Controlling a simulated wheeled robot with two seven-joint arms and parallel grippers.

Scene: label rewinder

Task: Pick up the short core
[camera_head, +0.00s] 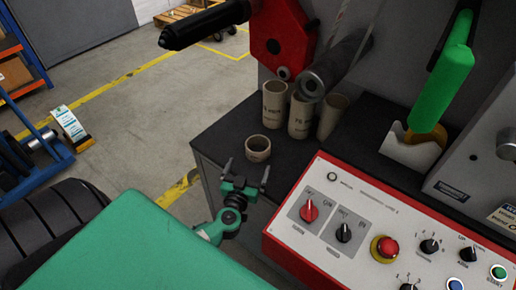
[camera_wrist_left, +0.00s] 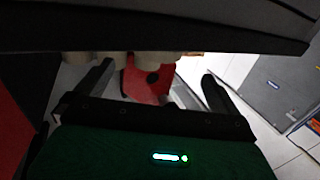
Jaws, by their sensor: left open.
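The short core (camera_head: 258,149) is a low beige cardboard ring standing upright on the dark bench top (camera_head: 225,139), near its front left edge. My left gripper (camera_head: 247,171) is open and empty, just in front of the short core in the head view and apart from it. In the left wrist view the two black fingers (camera_wrist_left: 155,88) are spread with nothing between them held. My right gripper is in neither view.
Taller cores (camera_head: 274,104) stand behind the short core, below a grey roller (camera_head: 335,68) and red bracket (camera_head: 282,35). A control panel (camera_head: 340,215) with knobs borders the bench at right.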

